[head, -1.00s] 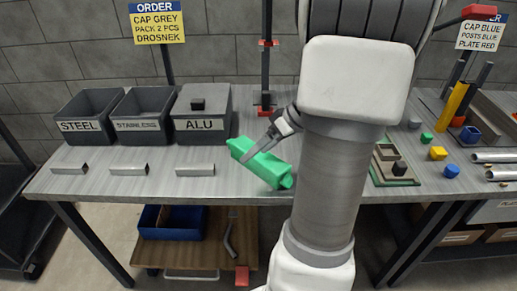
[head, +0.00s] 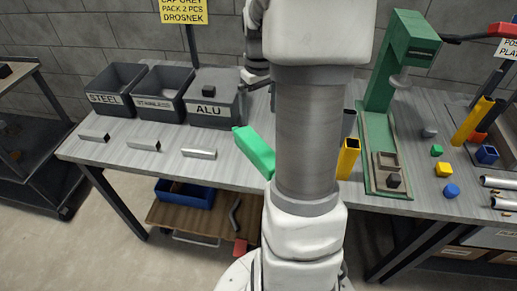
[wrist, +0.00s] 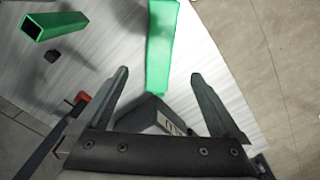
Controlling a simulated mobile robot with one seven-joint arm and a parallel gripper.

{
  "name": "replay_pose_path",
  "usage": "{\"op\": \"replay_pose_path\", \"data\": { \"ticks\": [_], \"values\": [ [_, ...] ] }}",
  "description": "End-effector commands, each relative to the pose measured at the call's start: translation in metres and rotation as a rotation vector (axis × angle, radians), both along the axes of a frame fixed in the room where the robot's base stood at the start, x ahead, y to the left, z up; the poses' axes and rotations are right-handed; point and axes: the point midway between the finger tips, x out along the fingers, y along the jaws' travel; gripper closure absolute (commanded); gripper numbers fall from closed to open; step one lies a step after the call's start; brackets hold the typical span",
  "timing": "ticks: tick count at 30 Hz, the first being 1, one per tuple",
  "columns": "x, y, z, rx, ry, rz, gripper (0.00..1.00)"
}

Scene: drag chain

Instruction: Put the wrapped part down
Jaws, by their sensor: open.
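The wrapped part is a long green block (head: 255,151) lying on the grey table right of the short metal pieces, its right end hidden behind my arm in the head view. In the wrist view the green block (wrist: 161,45) lies beyond the fingertips, apart from them. My gripper (wrist: 159,76) is open, with nothing between its fingers. In the head view the fingers are mostly hidden behind my arm near the ALU bin.
STEEL, STAINLESS and lidded ALU (head: 214,97) bins stand along the back. A green press (head: 378,100) and an upright yellow tube (head: 348,158) stand to the right. A green hollow tube (wrist: 50,25) shows in the wrist view. Bare table (head: 225,170) lies left of the block.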

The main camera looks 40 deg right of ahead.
Motion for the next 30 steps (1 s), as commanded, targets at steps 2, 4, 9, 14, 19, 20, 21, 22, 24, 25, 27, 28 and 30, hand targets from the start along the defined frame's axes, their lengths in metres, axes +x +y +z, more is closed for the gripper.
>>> {"op": "replay_pose_path", "data": {
  "ticks": [2, 4, 9, 14, 19, 20, 21, 22, 24, 25, 27, 28, 30],
  "values": [
    [-0.001, 0.001, -0.019, 0.004, 0.005, -0.001, 0.0],
    [-0.001, 0.001, -0.035, 0.005, 0.005, 0.0, 0.0],
    [-0.001, 0.001, -0.072, 0.005, 0.004, 0.002, 0.0],
    [0.0, 0.001, -0.1, 0.005, 0.003, 0.0, 0.0],
    [0.0, 0.0, -0.112, 0.004, 0.001, 0.0, 0.0],
    [0.0, 0.0, -0.113, 0.004, 0.001, 0.0, 0.0],
    [0.0, 0.0, -0.115, 0.004, 0.001, 0.0, 0.0],
    [0.001, 0.0, -0.117, 0.004, 0.002, 0.0, 0.0],
    [0.002, 0.0, -0.123, 0.004, 0.002, 0.001, 0.0],
    [0.003, 0.0, -0.126, 0.004, 0.002, 0.001, 0.0],
    [0.004, 0.0, -0.137, 0.005, 0.003, 0.001, 0.0],
    [0.006, 0.0, -0.142, 0.006, 0.004, 0.001, 0.0],
    [0.007, -0.001, -0.153, 0.006, 0.004, 0.0, 0.0]
  ]
}}
